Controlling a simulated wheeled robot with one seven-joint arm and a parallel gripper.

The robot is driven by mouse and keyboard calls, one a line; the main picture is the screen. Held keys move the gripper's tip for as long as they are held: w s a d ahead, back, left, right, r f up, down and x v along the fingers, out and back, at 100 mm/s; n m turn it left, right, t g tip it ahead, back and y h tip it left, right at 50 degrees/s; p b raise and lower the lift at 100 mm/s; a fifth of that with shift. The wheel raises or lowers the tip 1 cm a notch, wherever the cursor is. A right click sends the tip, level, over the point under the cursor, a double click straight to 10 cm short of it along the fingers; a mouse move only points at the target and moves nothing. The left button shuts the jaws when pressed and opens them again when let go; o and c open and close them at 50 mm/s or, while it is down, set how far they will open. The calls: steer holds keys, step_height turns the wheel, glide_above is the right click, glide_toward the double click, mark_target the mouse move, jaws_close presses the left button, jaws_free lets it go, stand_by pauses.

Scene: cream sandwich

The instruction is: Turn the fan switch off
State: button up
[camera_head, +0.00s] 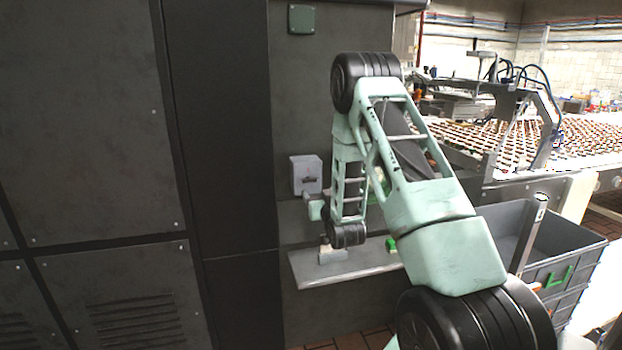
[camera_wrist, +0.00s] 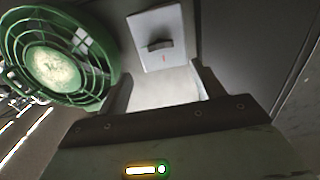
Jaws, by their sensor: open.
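The fan switch is a pale grey box (camera_head: 306,175) on the dark cabinet wall, left of my arm in the head view. In the wrist view the switch box (camera_wrist: 159,38) is at the top middle, with a dark knob and a small red mark below it. My gripper (camera_wrist: 166,84) is open and empty, with its fingers spread below the switch box in the wrist view. In the head view my gripper (camera_head: 311,202) is just below the box; I cannot tell whether it touches. The green fan (camera_wrist: 60,58) fills the wrist view's upper left. My arm mostly hides it in the head view.
A grey shelf (camera_head: 340,272) juts out below the switch, with small items on it. Grey crates (camera_head: 562,245) stand at the right. A conveyor with rows of sandwiches (camera_head: 480,140) runs behind them. A small green box (camera_head: 302,19) is high on the wall.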

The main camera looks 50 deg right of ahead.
mark_target(310, 181)
steer(key=p+x, duration=0.3)
steer(key=x, duration=0.7)
steer(key=shift+a, duration=0.1)
steer(key=c, duration=1)
